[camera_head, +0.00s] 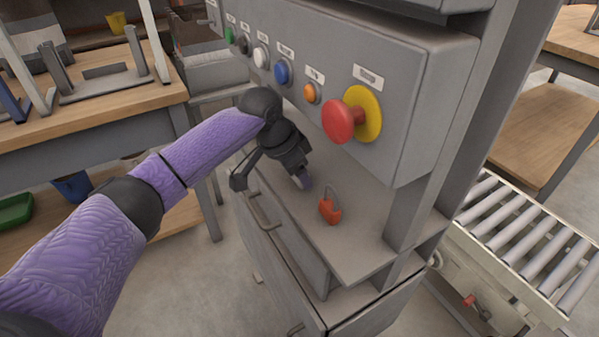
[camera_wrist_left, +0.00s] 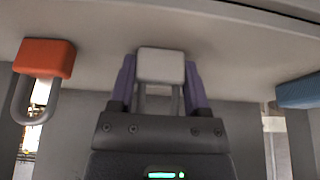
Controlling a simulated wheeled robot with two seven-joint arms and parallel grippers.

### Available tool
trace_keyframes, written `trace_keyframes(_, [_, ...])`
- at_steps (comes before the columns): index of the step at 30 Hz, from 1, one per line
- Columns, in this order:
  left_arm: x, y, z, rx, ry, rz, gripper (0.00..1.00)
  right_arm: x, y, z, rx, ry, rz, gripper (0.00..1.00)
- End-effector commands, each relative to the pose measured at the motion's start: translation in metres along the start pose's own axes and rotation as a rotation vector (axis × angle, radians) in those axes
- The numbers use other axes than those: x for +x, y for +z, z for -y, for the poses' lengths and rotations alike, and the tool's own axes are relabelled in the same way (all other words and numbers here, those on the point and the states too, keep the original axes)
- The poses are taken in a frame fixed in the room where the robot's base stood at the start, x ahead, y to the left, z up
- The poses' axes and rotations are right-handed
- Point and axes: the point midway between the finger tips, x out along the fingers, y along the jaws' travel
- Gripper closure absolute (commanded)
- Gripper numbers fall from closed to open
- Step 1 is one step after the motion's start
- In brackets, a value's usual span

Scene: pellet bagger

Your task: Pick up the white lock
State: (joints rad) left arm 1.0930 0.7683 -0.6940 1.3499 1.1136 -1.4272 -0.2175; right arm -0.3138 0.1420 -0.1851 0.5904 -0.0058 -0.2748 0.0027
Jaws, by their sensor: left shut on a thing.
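The white lock (camera_wrist_left: 161,65) has a pale block body and a grey shackle that points toward my palm. My left gripper (camera_wrist_left: 160,82) is shut on it, with one purple finger against each side of the body. In the head view my left gripper (camera_head: 302,182) is low over the grey shelf under the button panel, and its fingers mostly hide the lock. I cannot tell whether the lock touches the shelf. My right gripper is in neither view.
An orange-red lock (camera_head: 330,210) rests on the shelf (camera_head: 358,246) close to my gripper. A blue lock (camera_wrist_left: 299,91) shows at the right in the wrist view. The button panel (camera_head: 405,100), with a red stop button (camera_head: 340,121), overhangs the shelf. A roller conveyor (camera_head: 525,240) stands at right.

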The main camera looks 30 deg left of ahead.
Motion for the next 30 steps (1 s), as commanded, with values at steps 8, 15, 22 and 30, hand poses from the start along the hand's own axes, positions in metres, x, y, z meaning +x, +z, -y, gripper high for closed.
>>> trace_keyframes(8, [-0.021,-0.009,0.0,0.0,-0.001,-0.003,0.99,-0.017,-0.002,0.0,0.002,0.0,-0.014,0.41])
trace_keyframes(15, [-0.042,0.045,0.001,-0.002,-0.004,0.005,0.99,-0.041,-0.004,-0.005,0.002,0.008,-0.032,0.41])
trace_keyframes(22, [-0.069,0.112,0.001,0.001,-0.003,0.008,0.99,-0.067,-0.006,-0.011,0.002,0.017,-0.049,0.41])
trace_keyframes(30, [-0.083,0.152,0.0,0.0,0.0,0.002,0.99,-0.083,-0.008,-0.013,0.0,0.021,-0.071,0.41])
